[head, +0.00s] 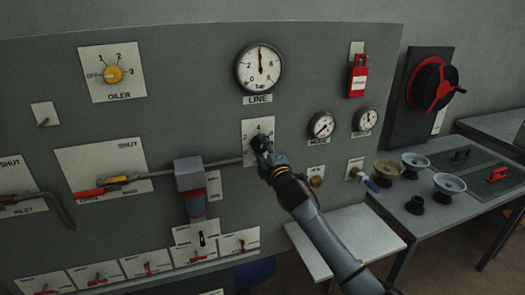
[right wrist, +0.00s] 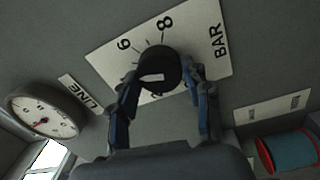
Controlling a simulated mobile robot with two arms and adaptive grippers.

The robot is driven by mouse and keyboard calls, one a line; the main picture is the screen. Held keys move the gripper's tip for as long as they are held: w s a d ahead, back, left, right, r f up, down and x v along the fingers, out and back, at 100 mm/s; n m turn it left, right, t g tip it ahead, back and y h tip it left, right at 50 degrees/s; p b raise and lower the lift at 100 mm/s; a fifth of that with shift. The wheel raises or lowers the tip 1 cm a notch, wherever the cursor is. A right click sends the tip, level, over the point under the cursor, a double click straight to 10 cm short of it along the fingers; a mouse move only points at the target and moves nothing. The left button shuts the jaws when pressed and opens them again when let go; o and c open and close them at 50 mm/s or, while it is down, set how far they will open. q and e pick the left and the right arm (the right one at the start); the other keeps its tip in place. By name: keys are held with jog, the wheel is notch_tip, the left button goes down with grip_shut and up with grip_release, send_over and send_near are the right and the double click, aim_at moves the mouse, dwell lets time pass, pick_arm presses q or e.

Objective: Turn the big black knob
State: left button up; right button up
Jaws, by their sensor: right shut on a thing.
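The big black knob (right wrist: 158,66) sits on a white scale plate (right wrist: 210,40) marked 6, 8 and BAR, with a pale mark on its face. In the head view the plate (head: 250,127) is in the middle of the panel under the LINE gauge, and the knob is mostly hidden by my gripper. My right gripper (head: 262,144) is at the knob; in the right wrist view its two fingers (right wrist: 163,82) are on either side of the knob, shut on it. My left gripper is not in view.
The LINE gauge (head: 259,68) is just above; it also shows in the right wrist view (right wrist: 43,115). A grey and red device (head: 190,185) on a pipe stands out left of the knob. Brass fittings (head: 317,181) and a bench (head: 455,185) are at the right.

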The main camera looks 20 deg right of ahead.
jog(key=shift+f+m, duration=0.1)
jog(key=shift+m, duration=1.1)
jog(key=o, duration=1.1)
jog(key=shift+o, duration=0.2)
jog(key=s, duration=1.2)
jog(key=shift+d+f, duration=0.2)
jog(key=shift+f, duration=0.1)
